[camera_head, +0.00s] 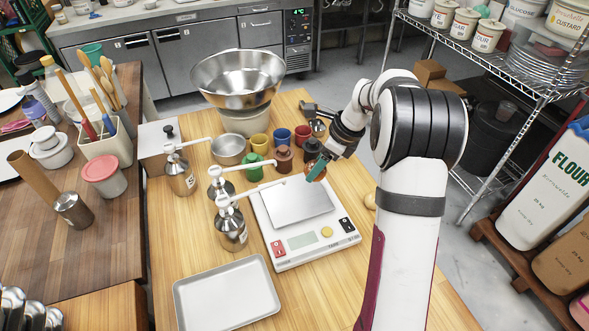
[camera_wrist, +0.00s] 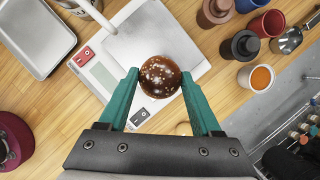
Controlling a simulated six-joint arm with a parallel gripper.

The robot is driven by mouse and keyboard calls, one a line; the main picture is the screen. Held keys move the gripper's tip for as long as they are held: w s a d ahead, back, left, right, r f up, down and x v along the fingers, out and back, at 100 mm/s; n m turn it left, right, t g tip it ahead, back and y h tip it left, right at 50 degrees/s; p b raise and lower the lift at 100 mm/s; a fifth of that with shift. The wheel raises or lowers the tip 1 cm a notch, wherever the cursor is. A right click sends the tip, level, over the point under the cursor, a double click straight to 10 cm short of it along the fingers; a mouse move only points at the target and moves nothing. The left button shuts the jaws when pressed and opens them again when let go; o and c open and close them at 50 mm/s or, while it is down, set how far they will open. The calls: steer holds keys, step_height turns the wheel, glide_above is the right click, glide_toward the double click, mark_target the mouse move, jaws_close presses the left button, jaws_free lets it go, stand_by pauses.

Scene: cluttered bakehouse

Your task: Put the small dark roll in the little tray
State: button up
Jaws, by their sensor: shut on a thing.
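The small dark roll (camera_wrist: 160,76) is round, glossy brown and dusted with white. My gripper (camera_wrist: 159,82) is shut on it, with one teal finger on each side. In the head view my gripper (camera_head: 317,169) is above the back right of the scale, and the roll is mostly hidden by the fingers. The little tray (camera_head: 226,294) is a shallow, empty metal tray at the front left of the wooden table. It also shows at the top left of the wrist view (camera_wrist: 35,62).
A white scale (camera_head: 316,243) with a bare metal plate lies below my gripper. Several pump bottles (camera_head: 231,228) stand between it and the tray's back side. Coloured cups (camera_head: 281,137) and a large steel bowl (camera_head: 238,82) stand behind. A pale round thing (camera_wrist: 183,128) lies beside the scale.

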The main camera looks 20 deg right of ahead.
steer(key=s+a+f+n+g, duration=0.1)
steer(key=s+a+n+g, duration=0.2)
steer(key=s+a+n, duration=0.45)
steer(key=s+a+f+n+g, duration=0.2)
steer(key=s+a+n+g, duration=0.15)
steer(key=s+n, duration=0.75)
steer(key=w+a+f, duration=0.1)
steer(key=a+f, duration=0.1)
steer(key=a, duration=0.1)
steer(key=w+a+f, duration=0.1)
steer(key=a+f, duration=0.1)
steer(key=a, duration=0.2)
steer(key=w+a+f, duration=0.1)
steer(key=a+f, duration=0.1)
steer(key=a, duration=0.2)
steer(key=shift+f, duration=0.3)
step_height(320, 180, down, 4)
steer(key=shift+w+r, duration=0.1)
